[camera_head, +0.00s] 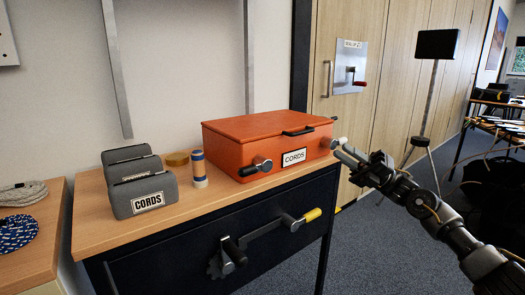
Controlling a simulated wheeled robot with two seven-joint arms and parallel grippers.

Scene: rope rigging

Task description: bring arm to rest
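My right gripper (344,151) reaches in from the right on its dark arm. Its two pale fingertips show a small gap, with nothing seen between them. They are beside the front right corner of an orange case (235,152) with a CORDS label; I cannot tell whether they touch it. The case lid is down. My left gripper is not in view.
The case stands on a wood-topped dark cabinet (170,231) with a crank (262,240) on its front. Beside it stand a blue-banded cylinder (198,169) and a grey CORDS holder (144,193). Coiled rope (17,231) lies at left. Carpet (375,240) is open in front.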

